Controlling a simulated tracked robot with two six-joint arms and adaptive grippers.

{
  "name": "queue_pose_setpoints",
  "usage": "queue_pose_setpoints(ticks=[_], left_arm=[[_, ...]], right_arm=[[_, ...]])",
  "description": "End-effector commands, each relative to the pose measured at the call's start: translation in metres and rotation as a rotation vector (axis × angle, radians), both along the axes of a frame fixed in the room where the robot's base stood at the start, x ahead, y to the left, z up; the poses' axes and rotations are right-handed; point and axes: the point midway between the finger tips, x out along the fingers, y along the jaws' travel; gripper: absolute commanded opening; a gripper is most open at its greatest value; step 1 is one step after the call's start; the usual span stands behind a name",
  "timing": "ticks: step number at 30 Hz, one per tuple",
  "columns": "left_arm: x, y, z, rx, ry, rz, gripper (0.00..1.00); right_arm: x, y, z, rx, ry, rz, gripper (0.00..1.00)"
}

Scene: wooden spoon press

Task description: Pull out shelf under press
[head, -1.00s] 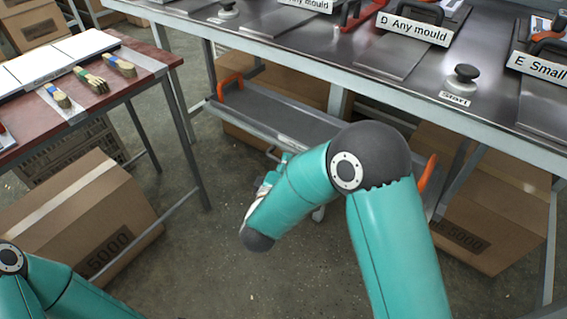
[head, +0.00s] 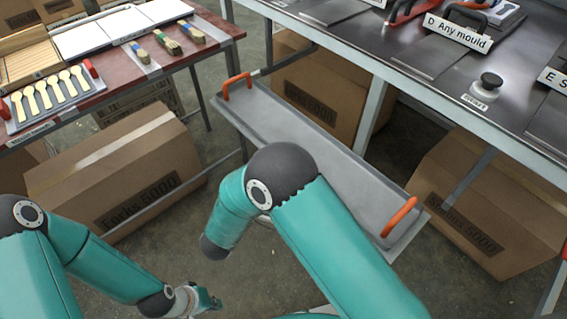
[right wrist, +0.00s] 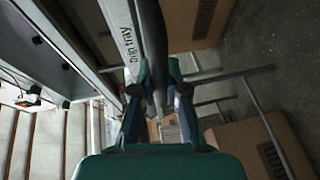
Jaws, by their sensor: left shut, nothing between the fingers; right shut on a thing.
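The shelf is a long grey tray (head: 300,135) with an orange handle at each end, (head: 237,84) and (head: 398,216). In the head view it sticks out from under the press table into the open. In the right wrist view its front carries a "bin tray" label (right wrist: 127,42). My right gripper (right wrist: 158,95) is shut on a dark part of the shelf front; the exact grip point is hard to make out. In the head view my right arm hides that gripper. My left gripper (head: 207,300) is shut and empty, low in the head view, apart from the shelf.
The press table (head: 440,90) holds moulds and a black knob (head: 487,85). Cardboard boxes stand under it (head: 490,205) and at left (head: 115,170). A red-brown table (head: 215,28) with wooden spoons and brushes is close to the shelf's left end. Floor is clear below the shelf.

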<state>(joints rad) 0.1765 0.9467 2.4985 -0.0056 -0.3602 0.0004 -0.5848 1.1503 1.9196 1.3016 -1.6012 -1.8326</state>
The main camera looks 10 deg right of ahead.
Motion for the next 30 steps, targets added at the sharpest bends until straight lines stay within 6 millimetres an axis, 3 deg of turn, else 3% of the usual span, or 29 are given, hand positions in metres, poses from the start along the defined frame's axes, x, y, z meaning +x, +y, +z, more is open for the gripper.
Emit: queue_pose_setpoints(ticks=[14, 15, 19, 30], left_arm=[[-0.0002, 0.0, 0.0014, 0.0, 0.0, 0.0, 0.0], [-0.0002, 0.0, 0.0014, 0.0, 0.0, 0.0, 0.0], [-0.0002, 0.0001, 0.0015, 0.0, 0.0, 0.0, 0.0], [-0.0001, 0.0, 0.0024, 0.0, 0.0, 0.0, 0.0]], right_arm=[[-0.0011, 0.0064, -0.0028, 0.005, 0.002, 0.008, 0.0], [-0.0011, 0.0064, -0.0027, 0.005, 0.002, 0.008, 0.18], [-0.0011, 0.005, -0.0023, 0.004, 0.002, 0.004, 0.39], [-0.0008, 0.0022, 0.0029, 0.004, -0.002, -0.005, 0.39]])
